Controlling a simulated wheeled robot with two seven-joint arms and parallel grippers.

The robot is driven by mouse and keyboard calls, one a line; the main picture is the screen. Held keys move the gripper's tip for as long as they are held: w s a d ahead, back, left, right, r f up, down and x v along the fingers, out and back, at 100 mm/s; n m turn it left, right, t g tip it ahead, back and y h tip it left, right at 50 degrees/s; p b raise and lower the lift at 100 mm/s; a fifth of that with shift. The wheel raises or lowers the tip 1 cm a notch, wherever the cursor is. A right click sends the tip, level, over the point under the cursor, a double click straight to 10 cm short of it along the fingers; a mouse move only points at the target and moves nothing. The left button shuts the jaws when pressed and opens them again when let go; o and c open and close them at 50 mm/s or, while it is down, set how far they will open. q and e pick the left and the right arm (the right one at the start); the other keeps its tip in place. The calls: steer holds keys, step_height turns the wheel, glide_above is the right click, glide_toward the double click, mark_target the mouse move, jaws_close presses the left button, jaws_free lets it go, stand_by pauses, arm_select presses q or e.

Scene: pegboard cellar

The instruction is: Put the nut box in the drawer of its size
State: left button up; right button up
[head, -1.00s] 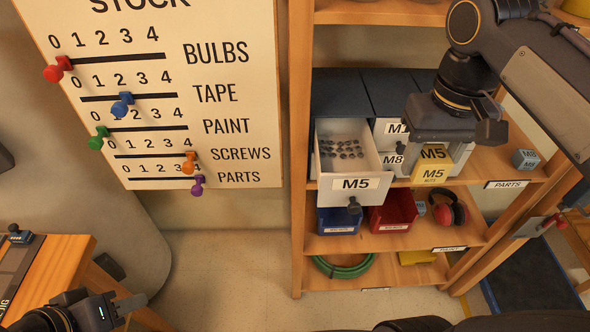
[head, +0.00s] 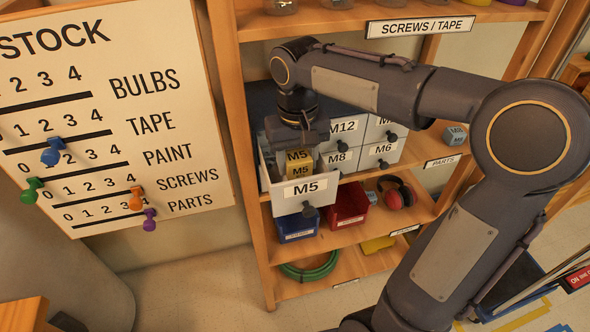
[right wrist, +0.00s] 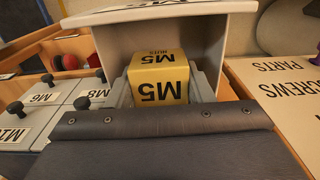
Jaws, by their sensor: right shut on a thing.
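The yellow nut box (head: 299,168), marked M5, is held in my right gripper (head: 299,150). It is inside the outline of the open M5 drawer (head: 305,206), behind the drawer's front panel, which hides its lower part. I cannot tell whether it touches the drawer's bottom. In the right wrist view the box (right wrist: 158,68) sits between the two grey fingers, with the inner side of the drawer's front (right wrist: 165,30) beyond it. My left gripper is not in view.
Shut drawers marked M12 (head: 343,127), M8 (head: 340,160) and M6 (head: 383,150) are to the right. Blue (head: 298,228) and red (head: 346,204) bins stand below. The shelf post (head: 250,130) is close on the left.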

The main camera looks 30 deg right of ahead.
mark_target(295, 173)
steer(key=shift+w+a+f, duration=0.1)
steer(key=shift+w+f, duration=0.05)
steer(key=shift+f, duration=0.8)
steer(key=shift+w+f, duration=0.1)
steer(key=shift+f, duration=0.85)
steer(key=shift+f, duration=0.2)
steer(key=o, duration=1.1)
steer(key=shift+o, duration=0.2)
step_height(295, 173, up, 12)
steer(key=shift+r+p, duration=0.25)
steer(key=shift+p, duration=0.15)
